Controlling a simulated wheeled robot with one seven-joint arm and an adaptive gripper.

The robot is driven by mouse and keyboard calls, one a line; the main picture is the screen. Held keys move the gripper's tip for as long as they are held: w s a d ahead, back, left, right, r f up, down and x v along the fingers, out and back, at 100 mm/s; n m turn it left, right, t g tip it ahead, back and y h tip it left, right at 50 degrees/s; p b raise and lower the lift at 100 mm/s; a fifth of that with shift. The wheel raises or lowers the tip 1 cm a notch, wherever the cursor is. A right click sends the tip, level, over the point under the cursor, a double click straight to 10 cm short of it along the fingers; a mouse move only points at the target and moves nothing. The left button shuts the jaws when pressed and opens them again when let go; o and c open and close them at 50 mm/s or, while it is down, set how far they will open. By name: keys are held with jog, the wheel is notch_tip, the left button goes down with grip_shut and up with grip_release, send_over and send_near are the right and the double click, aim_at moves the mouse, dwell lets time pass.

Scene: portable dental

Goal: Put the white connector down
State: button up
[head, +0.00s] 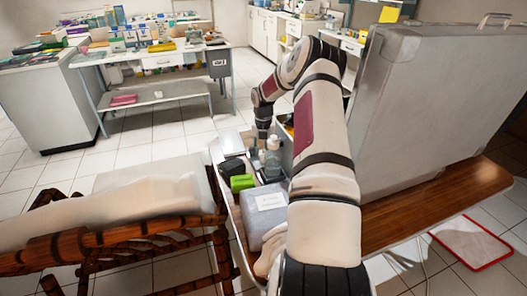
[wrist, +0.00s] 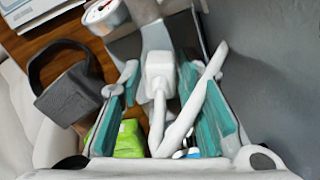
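The white connector (wrist: 160,66) shows in the wrist view as a small white block with a white cable running from it, back between the fingers. My gripper (wrist: 159,75) has a teal-padded finger close on each side of the connector and appears shut on it. A second stretch of white cable crosses the right finger diagonally. A grey metallic surface lies beyond the connector; I cannot tell whether the connector touches it. In the head view my arm reaches away over a narrow cart (head: 234,217), and the connector is not discernible there.
In the wrist view, a dark block with a curved strap (wrist: 70,96), a green item (wrist: 130,139) and a round gauge (wrist: 103,12) lie left. In the head view, a large grey case (head: 425,110) stands right of my arm; bottles and a grey box (head: 264,214) crowd the cart.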

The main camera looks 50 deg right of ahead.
jog(key=shift+r, duration=0.1)
notch_tip(320, 180, up, 12)
jog(key=s+a+r+m+h, duration=0.15)
jog(key=a+r+m, duration=0.35)
jog(key=a+r, duration=0.7)
jog(key=s+a+r+m+h, duration=0.1)
jog(key=s+a+r+m, duration=0.4)
jog(key=a, duration=1.1)
jog(key=s+a+r+m+t+y, duration=0.1)
jog(key=s+a+r+m, duration=0.25)
jog(key=s+a, duration=0.2)
jog(key=s+a+r+m+t, duration=0.1)
jog(key=s+a+r+m, duration=0.1)
jog(key=s+a+m, duration=0.3)
jog(key=s+a+f+m+y, duration=0.2)
jog(key=s+a+m, duration=0.4)
jog(key=s, duration=0.5)
jog(key=shift+a+f+m+t, duration=0.4)
jog(key=shift+a+f, duration=0.25)
jog(key=shift+a, duration=0.4)
jog(key=shift+s+r, duration=0.1)
